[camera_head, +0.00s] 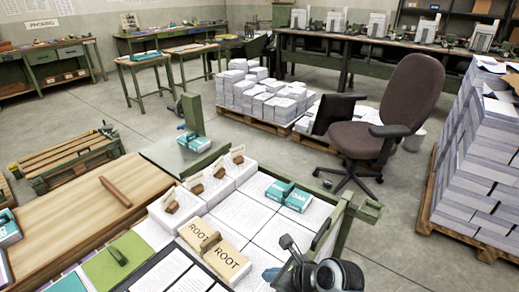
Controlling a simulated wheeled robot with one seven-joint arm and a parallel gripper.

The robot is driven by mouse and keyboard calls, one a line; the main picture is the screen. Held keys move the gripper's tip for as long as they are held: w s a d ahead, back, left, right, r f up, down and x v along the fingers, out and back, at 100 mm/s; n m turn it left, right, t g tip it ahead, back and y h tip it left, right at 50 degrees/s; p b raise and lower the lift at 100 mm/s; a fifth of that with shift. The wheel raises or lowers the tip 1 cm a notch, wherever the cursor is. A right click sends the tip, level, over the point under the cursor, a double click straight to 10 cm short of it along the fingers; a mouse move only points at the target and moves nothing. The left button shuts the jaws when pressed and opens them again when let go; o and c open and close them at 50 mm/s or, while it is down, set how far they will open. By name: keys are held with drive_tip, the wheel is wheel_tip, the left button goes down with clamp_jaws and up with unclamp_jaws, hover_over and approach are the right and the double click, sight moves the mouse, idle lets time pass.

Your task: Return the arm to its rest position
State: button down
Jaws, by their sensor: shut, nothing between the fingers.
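My dark grey and black arm (335,275) shows at the bottom edge, right of centre, partly cut off by the frame. My gripper (287,243) is at its upper left end, small in the picture, shut and empty. It is over or beside the right front part of the worktable with the paper stacks (238,213). I cannot tell the exact gap between it and the table.
A swivel chair (392,112) stands behind. A tall paper pile (483,150) is at the right. Bare floor (400,225) lies between.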

drive_tip(key=s+d+f+n+t+h, duration=0.1)
drive_tip(key=s+d+n+t+h, duration=0.1)
drive_tip(key=s+d+n, duration=0.7)
drive_tip(key=s+d+f+n+t+h, duration=0.1)
drive_tip(key=s+d+n+t+h, duration=0.15)
drive_tip(key=s+d, duration=0.7)
drive_tip(key=s+r+n+t+h+b, duration=0.1)
drive_tip(key=s+r+n+t, duration=0.3)
drive_tip(key=s+r+n, duration=1)
drive_tip(key=s+r+h, duration=0.1)
drive_tip(key=s+r, duration=0.6)
drive_tip(key=shift+s+a+r+t, duration=0.15)
drive_tip(key=shift+a+r+t, duration=0.05)
drive_tip(key=shift+a+t, duration=0.15)
drive_tip(key=shift+h, duration=0.25)
